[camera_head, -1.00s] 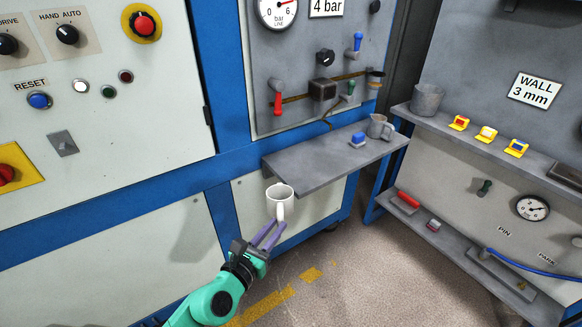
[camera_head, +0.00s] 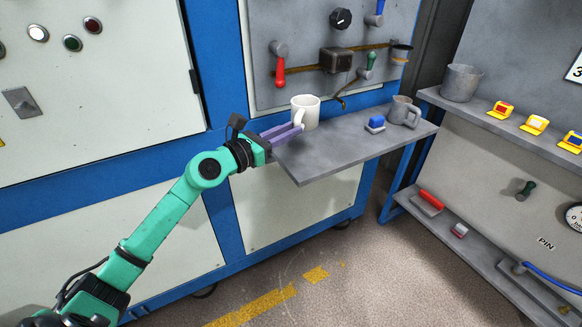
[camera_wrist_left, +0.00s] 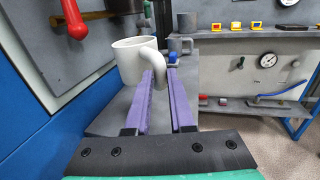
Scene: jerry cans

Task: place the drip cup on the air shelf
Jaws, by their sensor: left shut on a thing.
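The white drip cup (camera_head: 305,111) is upright at the left end of the grey air shelf (camera_head: 340,155). My left gripper (camera_head: 298,129) is shut on the cup's handle, its purple fingers coming in from the left. In the left wrist view the cup (camera_wrist_left: 130,62) stands ahead of the fingers (camera_wrist_left: 164,70), its handle between them. The cup's base is partly hidden, and I cannot tell whether it touches the shelf or hangs just above it. My right gripper is not in view.
A red-handled valve (camera_head: 280,68) and pipes are on the panel behind. The shelf's middle is clear. A side shelf holds a grey bucket (camera_head: 461,82).

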